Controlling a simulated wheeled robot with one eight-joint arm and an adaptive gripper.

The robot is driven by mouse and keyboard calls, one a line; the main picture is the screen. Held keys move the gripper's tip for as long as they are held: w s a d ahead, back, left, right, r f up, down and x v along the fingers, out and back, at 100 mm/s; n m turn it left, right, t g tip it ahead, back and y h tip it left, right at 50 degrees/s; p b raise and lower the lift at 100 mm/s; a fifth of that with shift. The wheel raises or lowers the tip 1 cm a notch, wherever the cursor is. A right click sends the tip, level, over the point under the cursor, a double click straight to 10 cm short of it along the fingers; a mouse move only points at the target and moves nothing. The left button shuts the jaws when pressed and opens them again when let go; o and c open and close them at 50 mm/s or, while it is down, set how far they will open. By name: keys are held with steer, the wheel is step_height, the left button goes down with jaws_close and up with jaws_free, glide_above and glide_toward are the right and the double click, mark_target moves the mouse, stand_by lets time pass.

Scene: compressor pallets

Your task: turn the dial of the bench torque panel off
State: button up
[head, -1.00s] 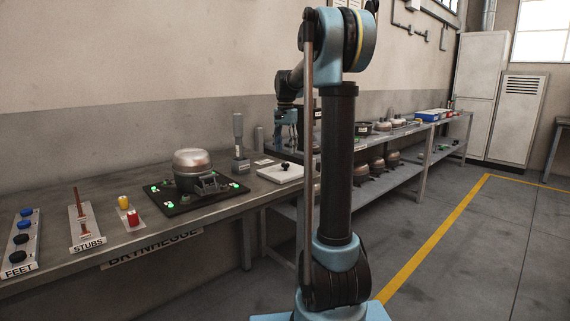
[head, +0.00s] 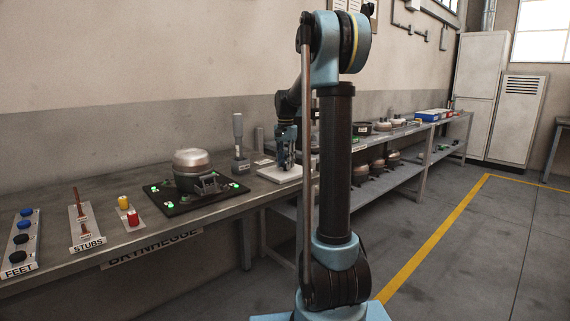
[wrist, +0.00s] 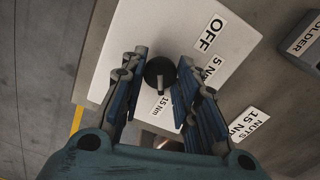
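The bench torque panel is a white plate on the bench (head: 268,174); in the wrist view the plate (wrist: 190,28) carries labels OFF (wrist: 210,34), 5 Nm and 15 Nm. Its black round dial (wrist: 160,72) sits near the plate's middle. A light pointer mark on the dial seems to face the 15 Nm label, away from OFF. My gripper (wrist: 162,62) is open, with one finger on each side of the dial. In the head view my gripper (head: 286,163) is low over the panel and hides the dial.
A compressor (head: 191,170) stands on a dark fixture with green lights left of the panel. A grey upright tool (head: 239,140) stands behind. A holder block (wrist: 304,42) and a nuts label (wrist: 249,124) lie right of the panel in the wrist view.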

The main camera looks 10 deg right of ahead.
steer(key=shift+c, duration=0.7)
steer(key=n, duration=0.5)
steer(key=shift+n, duration=0.3)
steer(key=n, duration=1.2)
steer(key=shift+n, duration=0.3)
steer(key=n, duration=0.5)
steer(key=shift+w+n, duration=0.1)
steer(key=shift+n, duration=0.2)
steer(key=o, duration=1.1)
steer(key=shift+c, duration=0.2)
